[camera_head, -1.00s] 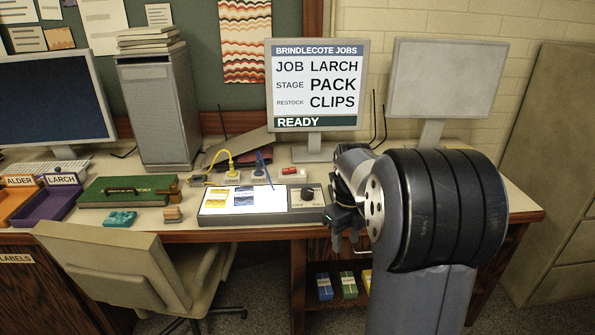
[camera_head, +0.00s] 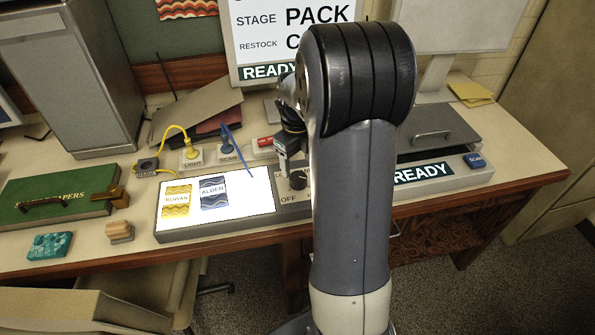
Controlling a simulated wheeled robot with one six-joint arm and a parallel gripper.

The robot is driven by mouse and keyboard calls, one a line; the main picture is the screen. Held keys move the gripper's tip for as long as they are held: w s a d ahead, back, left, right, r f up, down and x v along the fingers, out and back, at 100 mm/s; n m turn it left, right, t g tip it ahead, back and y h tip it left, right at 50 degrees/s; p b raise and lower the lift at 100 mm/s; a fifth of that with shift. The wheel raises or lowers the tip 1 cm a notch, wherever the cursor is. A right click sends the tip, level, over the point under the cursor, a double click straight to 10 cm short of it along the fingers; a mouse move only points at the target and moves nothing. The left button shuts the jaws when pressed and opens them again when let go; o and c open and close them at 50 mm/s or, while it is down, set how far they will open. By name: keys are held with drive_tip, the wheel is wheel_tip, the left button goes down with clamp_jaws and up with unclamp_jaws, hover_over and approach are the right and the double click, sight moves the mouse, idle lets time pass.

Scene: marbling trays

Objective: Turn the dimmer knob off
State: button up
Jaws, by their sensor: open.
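The dimmer knob (camera_head: 299,181) is a dark round knob on the right end of the light panel (camera_head: 236,214). The word OFF shows at its lower left. Its right side is close to my arm, and its pointer direction is too small to tell. The panel's surface glows bright white and bears a yellow ROWAN card (camera_head: 176,202) and a blue ALDER card (camera_head: 213,192). My gripper (camera_head: 282,170) points down just to the left of and behind the knob in the picture, partly hidden by my arm. Contact with the knob cannot be told.
Yellow and blue cables run to small blocks marked LIGHT (camera_head: 191,159) and SCAN (camera_head: 228,153) behind the panel. A red-capped item (camera_head: 265,142) lies near my gripper. A green case (camera_head: 58,196) is at left. A READY display (camera_head: 424,173) stands right of my arm.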

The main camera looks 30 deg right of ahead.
sight(298, 176)
wheel_tip(298, 176, down, 5)
idle(0.3)
drive_tip(key=c, duration=1)
drive_tip(key=shift+o, duration=0.2)
